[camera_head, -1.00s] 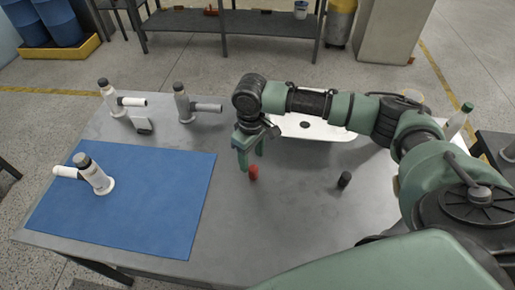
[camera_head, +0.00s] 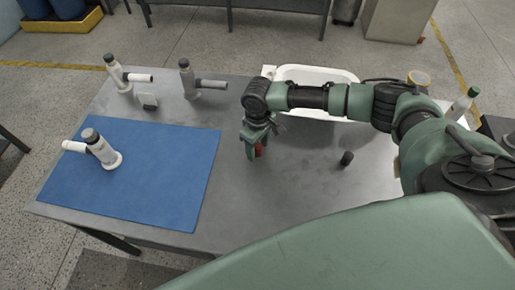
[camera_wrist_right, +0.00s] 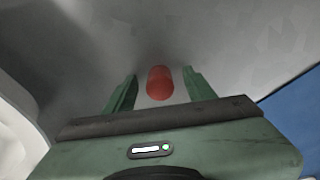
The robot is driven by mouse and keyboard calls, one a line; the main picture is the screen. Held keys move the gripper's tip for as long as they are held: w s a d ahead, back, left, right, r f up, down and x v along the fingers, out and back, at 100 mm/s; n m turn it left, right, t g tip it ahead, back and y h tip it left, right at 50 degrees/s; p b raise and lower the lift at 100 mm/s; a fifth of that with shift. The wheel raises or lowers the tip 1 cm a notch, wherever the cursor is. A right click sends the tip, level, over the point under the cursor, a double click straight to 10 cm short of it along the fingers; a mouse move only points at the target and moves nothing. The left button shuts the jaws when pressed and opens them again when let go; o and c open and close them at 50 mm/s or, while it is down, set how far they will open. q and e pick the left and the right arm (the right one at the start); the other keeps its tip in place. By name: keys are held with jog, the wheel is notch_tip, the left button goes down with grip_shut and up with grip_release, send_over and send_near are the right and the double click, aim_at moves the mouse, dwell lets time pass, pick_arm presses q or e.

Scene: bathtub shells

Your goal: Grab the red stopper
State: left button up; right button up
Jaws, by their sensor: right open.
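The red stopper (camera_head: 259,150) stands on the grey table, partly hidden by my right gripper (camera_head: 254,153) in the head view. In the right wrist view the red stopper (camera_wrist_right: 160,82) sits between the two green fingers of my right gripper (camera_wrist_right: 158,88). The fingers are open, with a visible gap on each side of the stopper. My left gripper is in neither view.
A black stopper (camera_head: 347,158) stands to the right on the table (camera_head: 290,185). A white basin (camera_head: 318,76) lies behind my right arm. A blue mat (camera_head: 150,190) with a white fitting (camera_head: 102,149) is at left; two more fittings (camera_head: 118,74) (camera_head: 187,78) stand behind it.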

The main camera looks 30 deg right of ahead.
grip_shut()
